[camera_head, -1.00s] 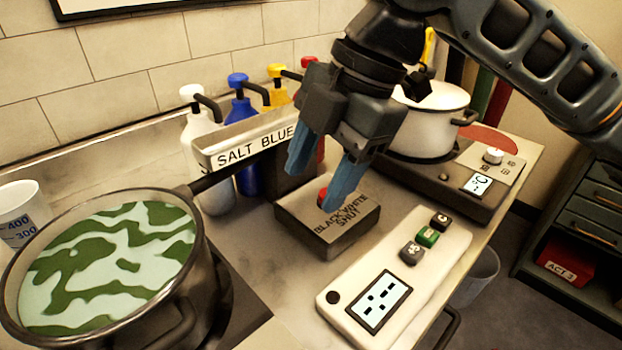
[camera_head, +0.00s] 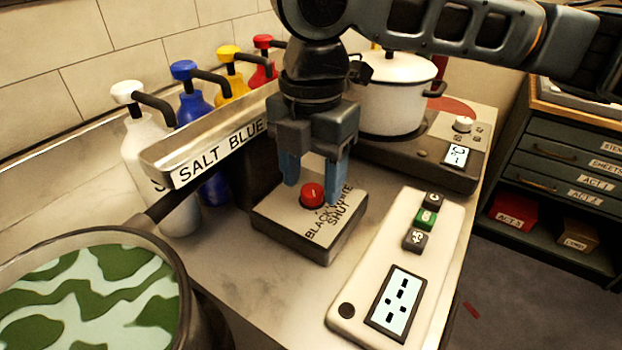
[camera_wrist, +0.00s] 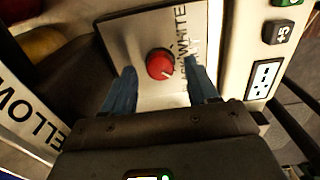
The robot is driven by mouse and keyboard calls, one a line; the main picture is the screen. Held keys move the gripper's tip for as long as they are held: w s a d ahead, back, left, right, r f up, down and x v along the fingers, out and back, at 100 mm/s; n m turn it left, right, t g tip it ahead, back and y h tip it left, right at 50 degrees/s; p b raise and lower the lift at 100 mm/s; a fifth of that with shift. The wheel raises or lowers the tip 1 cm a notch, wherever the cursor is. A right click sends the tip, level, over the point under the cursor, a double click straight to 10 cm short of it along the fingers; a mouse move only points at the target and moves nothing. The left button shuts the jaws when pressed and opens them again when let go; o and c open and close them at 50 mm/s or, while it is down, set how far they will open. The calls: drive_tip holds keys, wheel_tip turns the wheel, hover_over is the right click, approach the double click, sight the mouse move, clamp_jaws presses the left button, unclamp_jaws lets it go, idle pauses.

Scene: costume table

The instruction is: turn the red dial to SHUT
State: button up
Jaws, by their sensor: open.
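The red dial (camera_head: 312,194) sits on top of a grey box (camera_head: 285,215) whose face is printed with BLACK, WHITE and SHUT. In the wrist view the dial (camera_wrist: 160,64) shows a pale pointer line toward its lower right edge. In the wrist view the fingers (camera_wrist: 157,85) stand to either side of the dial, with gaps between. Part of the lettering is hidden by the right finger.
A labelled trough (camera_head: 215,140) reading SALT BLUE and several pump bottles (camera_head: 195,106) stand left and behind. A pot with green-patterned liquid (camera_head: 170,250) is at lower left. A white keypad panel (camera_head: 395,270) lies right. A lidded white pot (camera_head: 392,95) stands behind.

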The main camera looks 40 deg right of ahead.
drive_tip(key=shift+f, duration=0.5)
drive_tip(key=c, duration=1)
drive_tip(key=shift+c, duration=0.2)
drive_tip(key=shift+n, duration=0.4)
drive_tip(key=n+p, duration=0.1)
drive_tip(key=n, duration=0.2)
drive_tip(key=shift+n, duration=2.5)
